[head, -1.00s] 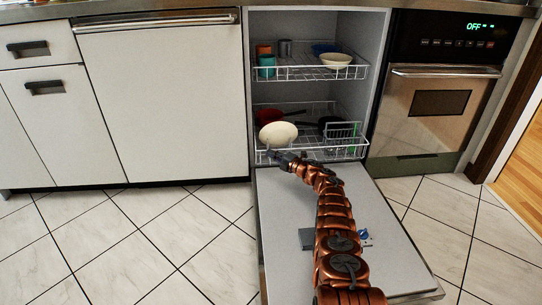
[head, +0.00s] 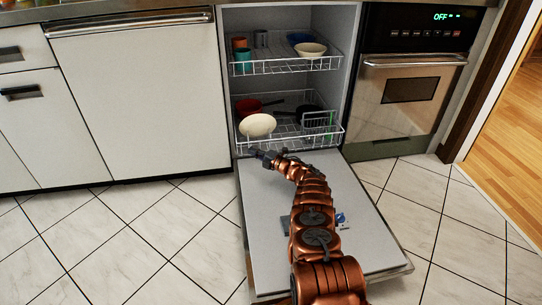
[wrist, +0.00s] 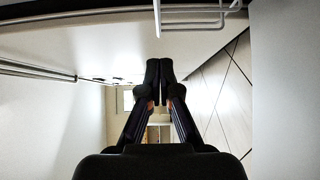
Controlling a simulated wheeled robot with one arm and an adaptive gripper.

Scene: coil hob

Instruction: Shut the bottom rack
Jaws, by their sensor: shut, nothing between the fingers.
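The bottom rack (head: 300,143) is a white wire basket low in the open dishwasher. Its front edge is at or near the mouth of the cabinet, above the hinge end of the lowered door. It holds a cream plate or bowl (head: 257,125), a red piece (head: 248,106) and dark pans. My gripper (head: 259,155) is shut and empty, just in front of and below the rack's front left. In the wrist view its fingertips (wrist: 160,70) are together, and white rack wires (wrist: 195,22) show at the top. I cannot tell whether it touches the rack.
The dishwasher door (head: 355,205) lies open under my arm. The upper rack (head: 300,66) is inside, with cups and bowls. A white panel with a long handle (head: 130,22) stands left, and an oven (head: 405,90) right. The tiled floor (head: 140,235) at left is clear.

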